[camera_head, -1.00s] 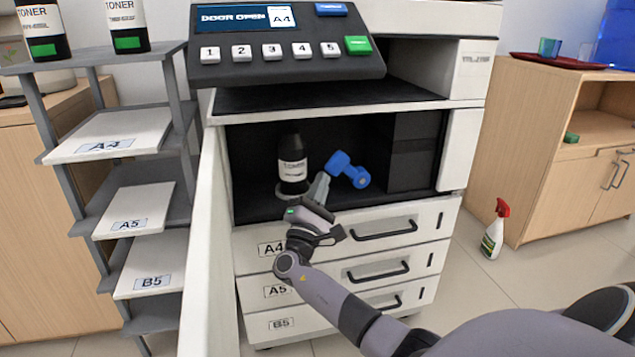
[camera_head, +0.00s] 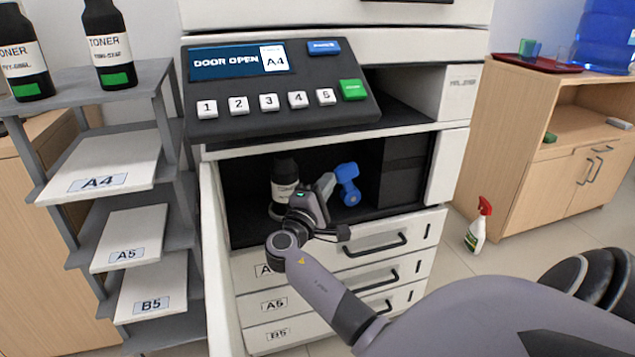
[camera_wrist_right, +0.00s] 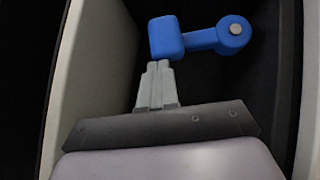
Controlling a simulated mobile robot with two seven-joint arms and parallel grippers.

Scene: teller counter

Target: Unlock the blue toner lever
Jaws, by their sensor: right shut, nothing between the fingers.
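The blue toner lever (camera_head: 347,183) is inside the printer's open front compartment. Its block-shaped handle is at the top and its round pivot end is below, so it stands near upright. My right gripper (camera_head: 328,183) reaches into the compartment, shut and empty, with its tips at the left side of the handle. In the right wrist view, the shut fingertips (camera_wrist_right: 157,75) are against or very close to the lever's handle block (camera_wrist_right: 166,38); the pivot end (camera_wrist_right: 235,31) is to the right. My left gripper is not in view.
A dark toner bottle (camera_head: 285,175) stands in the compartment left of the lever, partly behind my gripper. The open white door (camera_head: 218,270) stands at left. The button panel (camera_head: 280,88) overhangs above, reading "DOOR OPEN". Paper drawers (camera_head: 400,240) lie below.

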